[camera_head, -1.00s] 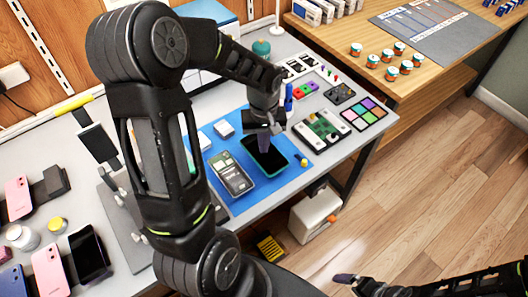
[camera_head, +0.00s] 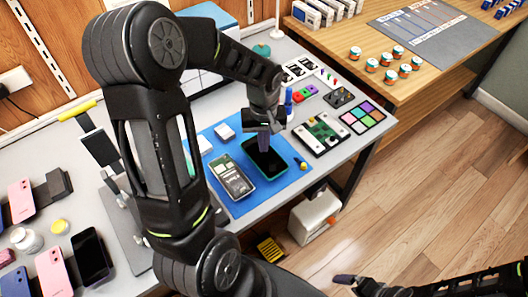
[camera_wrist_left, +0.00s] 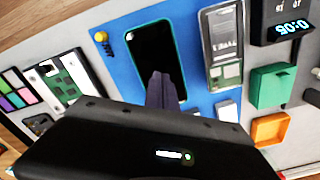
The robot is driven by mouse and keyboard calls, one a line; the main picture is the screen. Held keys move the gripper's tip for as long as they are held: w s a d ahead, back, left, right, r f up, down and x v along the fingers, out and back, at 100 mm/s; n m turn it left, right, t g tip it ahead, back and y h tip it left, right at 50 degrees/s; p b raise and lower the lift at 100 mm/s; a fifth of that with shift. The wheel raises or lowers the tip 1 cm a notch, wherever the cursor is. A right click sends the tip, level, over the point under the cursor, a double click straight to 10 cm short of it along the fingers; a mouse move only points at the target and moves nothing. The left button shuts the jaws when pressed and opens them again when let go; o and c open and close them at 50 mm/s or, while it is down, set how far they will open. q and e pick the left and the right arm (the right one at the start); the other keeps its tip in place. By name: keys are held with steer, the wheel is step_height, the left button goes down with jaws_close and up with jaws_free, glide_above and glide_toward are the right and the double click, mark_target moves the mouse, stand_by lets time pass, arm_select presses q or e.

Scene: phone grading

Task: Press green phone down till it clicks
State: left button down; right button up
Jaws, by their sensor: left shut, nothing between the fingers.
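The green phone (camera_head: 266,160) lies on the blue mat (camera_head: 240,207) with its dark screen up and a green rim showing. It also shows in the left wrist view (camera_wrist_left: 150,50). My left gripper (camera_head: 264,150) is shut and empty, its fingertips pointing down at the phone's upper part. In the left wrist view, the closed fingers (camera_wrist_left: 162,78) overlap the near end of the screen. I cannot tell whether they touch it. My right gripper (camera_head: 343,279) is at the bottom, over the floor, away from the table; its jaw state is unclear.
A green circuit board (camera_head: 322,132) and a colour-swatch tray (camera_head: 363,115) sit to the right. A small yellow-tipped item (camera_head: 301,163) lies near the mat's right edge.

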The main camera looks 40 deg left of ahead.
mark_target(264, 155)
arm_select(q)
step_height(264, 155, up, 4)
steer(key=p, duration=0.2)
steer(key=shift+r+p, duration=0.25)
steer(key=shift+p, duration=0.05)
stand_by(0.5)
